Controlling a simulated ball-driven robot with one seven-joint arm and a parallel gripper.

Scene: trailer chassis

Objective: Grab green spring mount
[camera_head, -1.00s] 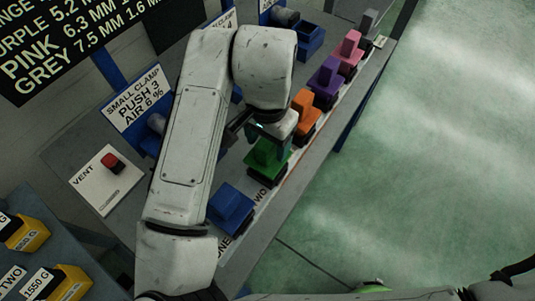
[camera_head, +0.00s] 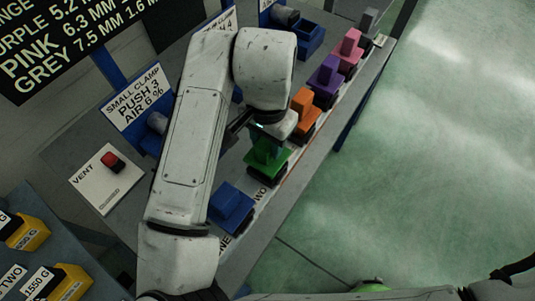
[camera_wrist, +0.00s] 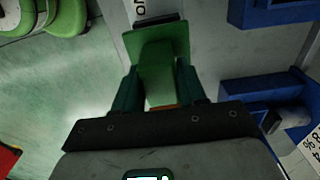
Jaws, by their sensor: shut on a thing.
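The green spring mount (camera_head: 266,160) is a green block with an upright stem on a flat base, in the row along the bench's front edge. In the wrist view its stem and plate (camera_wrist: 160,50) stand between the two dark green fingers. My gripper (camera_wrist: 158,85) is shut on the stem from above. In the head view my gripper (camera_head: 269,137) is partly hidden by my arm. I cannot tell whether the mount is clear of the bench.
A blue mount (camera_head: 231,207) stands on the near side, and an orange mount (camera_head: 303,112) on the far side. Purple (camera_head: 325,80), pink (camera_head: 348,52) and grey mounts follow. A red vent button (camera_head: 111,161) is at left. Open floor (camera_head: 440,150) lies right.

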